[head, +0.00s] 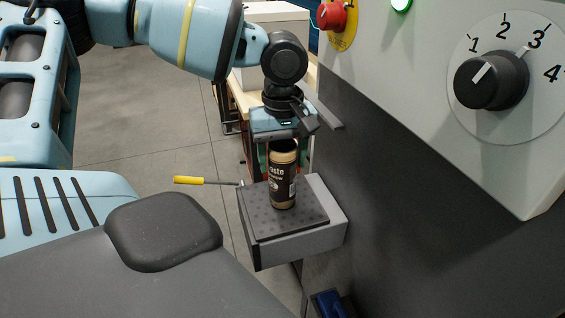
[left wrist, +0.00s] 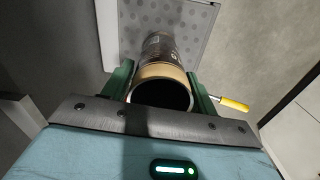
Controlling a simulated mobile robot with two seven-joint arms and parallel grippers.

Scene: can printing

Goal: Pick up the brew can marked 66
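A dark can (head: 283,180) with a tan top band stands upright on the small grey platform (head: 318,222). Part of a pale word shows on its label, but I cannot read a 66. My left gripper (head: 284,158) points down from above, its green fingers on either side of the can's upper part. In the left wrist view the can (left wrist: 163,72) sits between the fingers, its round dark top facing the camera. The fingers look open around it, with little gap; contact is hard to tell. My right gripper is not in view.
A grey machine panel with a black dial (head: 491,80) and a red button (head: 332,14) stands at the right, close to my left gripper. A yellow-handled lever (head: 190,180) sticks out left of the platform. A wooden table (head: 243,98) stands behind.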

